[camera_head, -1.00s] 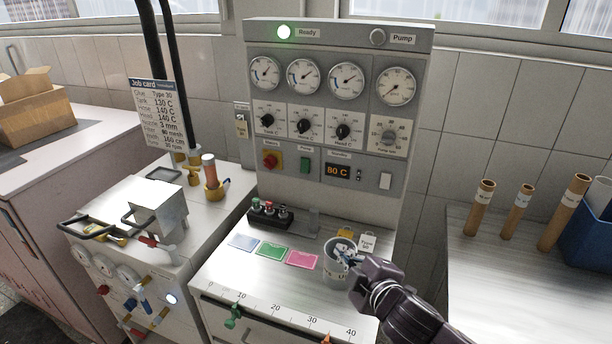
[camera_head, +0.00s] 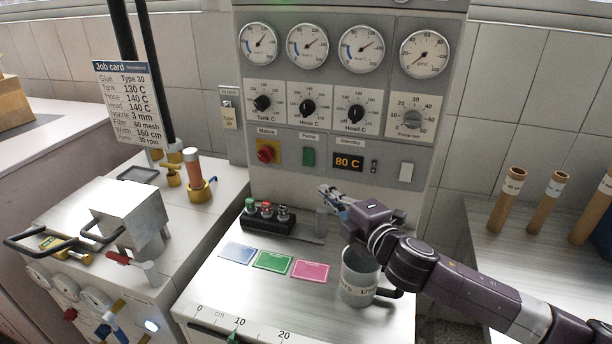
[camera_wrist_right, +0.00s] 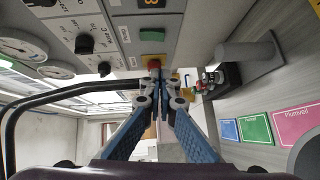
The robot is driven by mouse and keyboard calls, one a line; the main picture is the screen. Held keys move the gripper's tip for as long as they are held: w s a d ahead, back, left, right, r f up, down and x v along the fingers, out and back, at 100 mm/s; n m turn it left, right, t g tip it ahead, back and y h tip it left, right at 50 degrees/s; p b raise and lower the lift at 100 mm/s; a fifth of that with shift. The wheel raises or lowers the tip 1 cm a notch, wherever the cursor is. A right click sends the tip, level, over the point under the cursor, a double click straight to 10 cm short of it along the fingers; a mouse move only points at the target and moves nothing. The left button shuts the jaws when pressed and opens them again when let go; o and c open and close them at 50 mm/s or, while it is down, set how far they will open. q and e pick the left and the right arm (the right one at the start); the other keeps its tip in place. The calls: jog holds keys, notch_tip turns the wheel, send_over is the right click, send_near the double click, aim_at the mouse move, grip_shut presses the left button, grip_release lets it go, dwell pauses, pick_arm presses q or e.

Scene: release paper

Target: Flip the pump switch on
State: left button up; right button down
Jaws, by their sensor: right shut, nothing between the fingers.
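The green pump switch (camera_head: 308,157) sits on the grey control panel (camera_head: 215,62) under a Pump label, between the red mains knob (camera_head: 265,153) on its yellow plate and the 80 C display (camera_head: 347,162). My right gripper (camera_head: 326,191) is shut and empty in front of the panel, below the pump switch and apart from it. My left gripper is not in view.
A black block with several coloured buttons (camera_head: 266,216) stands on the bench below the gripper. Blue, green and pink cards (camera_head: 311,270) lie in front of it. A grey cup (camera_head: 358,275) stands under my right arm.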

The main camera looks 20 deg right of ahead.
jog(key=p, duration=0.4)
send_near(304, 164)
jog(key=w+a, duration=0.2)
jog(key=w, duration=0.2)
jog(key=shift+w+d+f, duration=0.1)
jog(key=shift+w+d, duration=0.1)
jog(key=shift+w, duration=0.2)
jog(key=shift+w+d+f, duration=0.15)
jog(key=shift+w+d, duration=0.05)
jog(key=shift+w, duration=0.25)
